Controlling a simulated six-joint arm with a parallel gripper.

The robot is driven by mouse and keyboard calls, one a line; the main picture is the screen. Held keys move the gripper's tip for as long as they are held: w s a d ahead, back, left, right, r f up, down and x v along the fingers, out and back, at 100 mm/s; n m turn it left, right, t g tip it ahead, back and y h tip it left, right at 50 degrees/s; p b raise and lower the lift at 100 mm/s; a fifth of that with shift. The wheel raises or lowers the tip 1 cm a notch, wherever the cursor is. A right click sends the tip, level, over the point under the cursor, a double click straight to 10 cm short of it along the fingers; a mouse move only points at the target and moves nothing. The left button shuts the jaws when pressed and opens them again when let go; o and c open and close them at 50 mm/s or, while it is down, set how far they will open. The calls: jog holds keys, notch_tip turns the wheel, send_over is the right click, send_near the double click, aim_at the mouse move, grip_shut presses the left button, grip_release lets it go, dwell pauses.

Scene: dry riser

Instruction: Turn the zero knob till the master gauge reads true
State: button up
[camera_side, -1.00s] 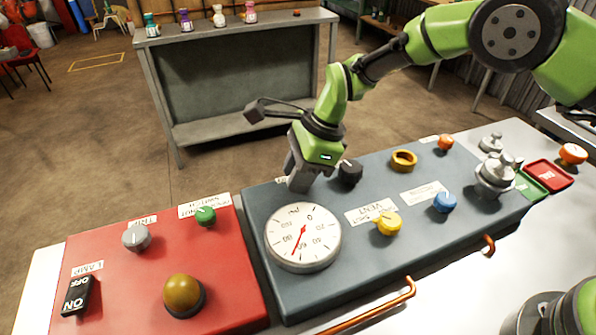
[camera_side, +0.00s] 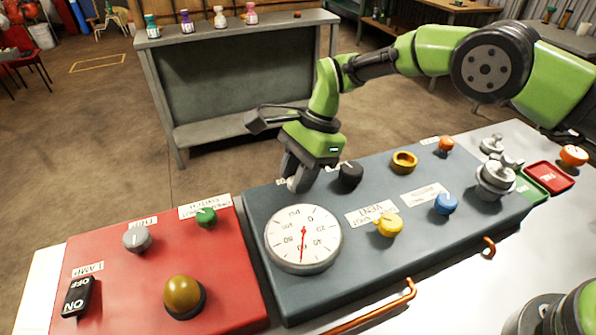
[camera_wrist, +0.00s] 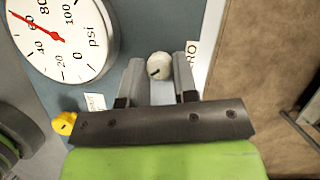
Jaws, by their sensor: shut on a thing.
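The master gauge (camera_side: 303,238) is a round white dial marked psi with a red needle. In the side view its needle points almost straight down. In the wrist view the dial (camera_wrist: 82,55) is partly cut off, and the needle points up-left, near the 60 mark. My gripper (camera_side: 298,182) is at the panel's far left corner, just behind the gauge. The zero knob (camera_wrist: 158,66) is small, round and pale with a dark mark. It sits between my fingertips in the wrist view, and my gripper is shut on it.
A black knob (camera_side: 350,173) stands close to the right of my gripper. A yellow vent knob (camera_side: 388,224), a blue knob (camera_side: 445,203) and a brass ring (camera_side: 403,161) lie further right. A red panel (camera_side: 115,290) with switches is at left.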

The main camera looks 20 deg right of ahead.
jog(key=shift+d, duration=0.1)
jog(key=o, duration=0.9)
jog(key=shift+r, duration=0.1)
jog(key=v, duration=0.9)
jog(key=shift+d+r, duration=0.1)
jog(key=shift+r, duration=0.25)
